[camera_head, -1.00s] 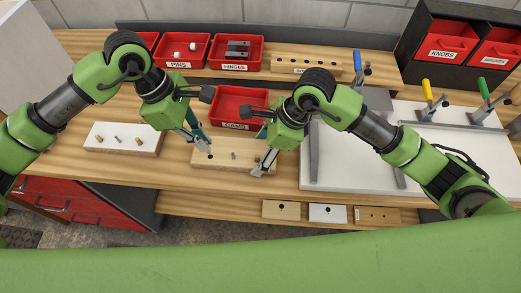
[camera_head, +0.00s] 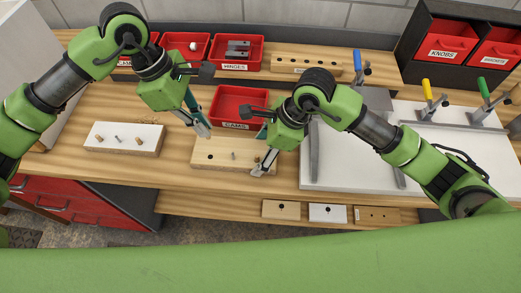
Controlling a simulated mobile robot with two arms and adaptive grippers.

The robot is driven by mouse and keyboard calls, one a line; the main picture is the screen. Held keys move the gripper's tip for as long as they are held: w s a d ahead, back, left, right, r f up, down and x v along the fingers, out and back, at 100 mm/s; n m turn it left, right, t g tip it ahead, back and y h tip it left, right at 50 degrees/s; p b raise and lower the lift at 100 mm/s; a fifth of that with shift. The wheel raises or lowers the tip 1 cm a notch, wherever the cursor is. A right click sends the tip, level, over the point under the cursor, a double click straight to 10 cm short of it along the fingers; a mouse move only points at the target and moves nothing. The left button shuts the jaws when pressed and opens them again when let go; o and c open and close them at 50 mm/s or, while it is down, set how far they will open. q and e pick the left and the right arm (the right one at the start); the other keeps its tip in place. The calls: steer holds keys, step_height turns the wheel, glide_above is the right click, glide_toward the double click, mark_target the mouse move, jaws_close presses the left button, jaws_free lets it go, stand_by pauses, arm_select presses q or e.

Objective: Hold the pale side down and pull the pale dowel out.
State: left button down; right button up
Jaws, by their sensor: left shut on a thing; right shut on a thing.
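The pale side (camera_head: 222,164) is a light wood board lying flat on the bench in the middle. A dark hole shows near its left end and a small metal peg stands near its middle. My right gripper (camera_head: 263,169) is shut on the board at its right end. My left gripper (camera_head: 202,131) is shut just above the board's left end, raised clear of the hole. It holds the pale dowel, which is too small and hidden between the fingers to make out clearly.
A white board (camera_head: 98,140) with several pegs lies to the left. A red CAMS bin (camera_head: 235,97) stands right behind the grippers, with more red bins further back. A large white panel (camera_head: 340,170) with clamps fills the right. Small drilled blocks lie on the lower front ledge.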

arm_select(q)
steer(key=w+d, duration=0.4)
steer(key=w, duration=0.8)
steer(key=shift+w, duration=0.3)
steer(key=shift+f, duration=0.1)
steer(key=shift+f, duration=4.05)
steer(key=shift+d, duration=0.1)
steer(key=c, duration=2.1)
jaws_free()
steer(key=shift+c, duration=0.2)
steer(key=v, duration=1.2)
